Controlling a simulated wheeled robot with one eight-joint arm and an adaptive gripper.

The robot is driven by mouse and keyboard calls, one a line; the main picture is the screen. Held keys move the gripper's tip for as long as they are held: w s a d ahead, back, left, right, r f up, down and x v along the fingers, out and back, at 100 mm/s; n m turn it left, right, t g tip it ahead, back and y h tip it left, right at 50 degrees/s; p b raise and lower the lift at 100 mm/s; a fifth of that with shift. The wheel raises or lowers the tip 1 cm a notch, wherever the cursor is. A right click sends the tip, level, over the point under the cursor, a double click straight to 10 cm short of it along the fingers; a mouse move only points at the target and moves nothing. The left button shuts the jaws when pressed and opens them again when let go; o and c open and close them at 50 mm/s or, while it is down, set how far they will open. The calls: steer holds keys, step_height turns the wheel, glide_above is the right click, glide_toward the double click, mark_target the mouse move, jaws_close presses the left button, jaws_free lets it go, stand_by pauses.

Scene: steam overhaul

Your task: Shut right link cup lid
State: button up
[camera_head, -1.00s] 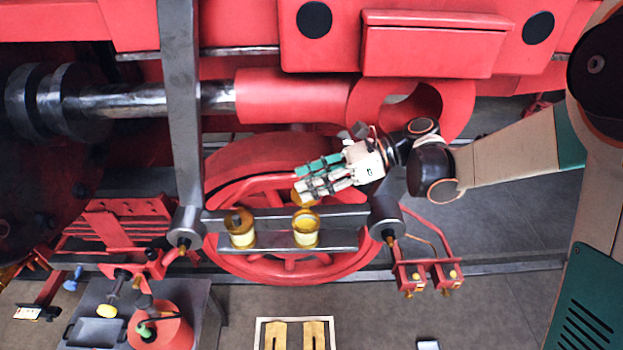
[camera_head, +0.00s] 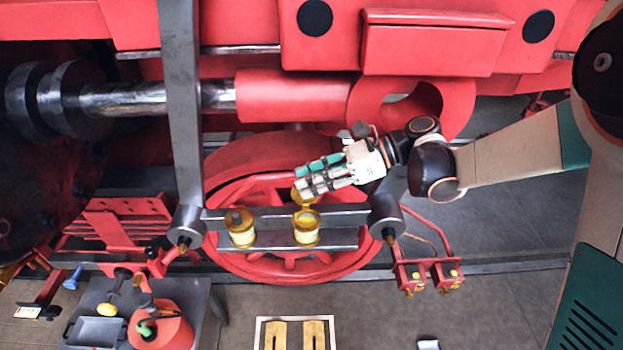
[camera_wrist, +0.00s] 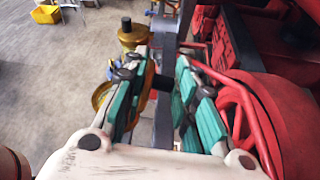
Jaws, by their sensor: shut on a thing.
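The right link cup (camera_head: 306,236) is a brass cup with a pale yellow band on the grey link bar. Its top is open, and its brass lid (camera_head: 303,198) stands raised at the cup's back edge. My gripper (camera_head: 301,180) reaches in from the upper right, its fingers at the lid.
The grey link bar (camera_head: 272,238) crosses in front of the red wheel (camera_head: 290,268). A grey vertical rod (camera_head: 182,110) stands to its left. Red twin boxes (camera_head: 428,274) hang at right. A table with a tray (camera_head: 95,331) and a red can (camera_head: 160,328) stands lower left.

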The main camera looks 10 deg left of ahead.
mark_target(312, 203)
steer(key=s+n+t+b, duration=0.1)
steer(key=n+b, duration=0.1)
steer(key=shift+s+d+r+t+b, duration=0.2)
steer(key=shift+s+t+b, duration=0.1)
steer(key=shift+s+t, duration=0.1)
steer(key=shift+o, duration=0.2)
steer(key=s+n+t+b, duration=0.1)
steer(key=s+n+y+b, duration=0.1)
steer(key=shift+d+n+t, duration=0.25)
steer(key=shift+n+t, duration=0.15)
steer(key=n+b, duration=0.1)
steer(key=s+n+t+b, duration=0.1)
steer(key=s+f+n+y+b, duration=0.1)
steer(key=shift+d+b, duration=0.25)
steer(key=shift+b, duration=0.15)
steer(key=shift+s+d+f+n+t+y+b, duration=0.1)
steer(key=shift+s+f+n+t+y+b, duration=0.2)
steer(key=shift+n+b, duration=0.4)
steer(key=shift+s+d+f+n+t+y+b, duration=0.1)
steer(key=shift+s+n+t+y+b, duration=0.2)
steer(key=shift+n+b, duration=0.35)
steer(key=o, duration=0.9)
steer(key=shift+s, duration=0.1)
steer(key=shift+c, duration=0.2)
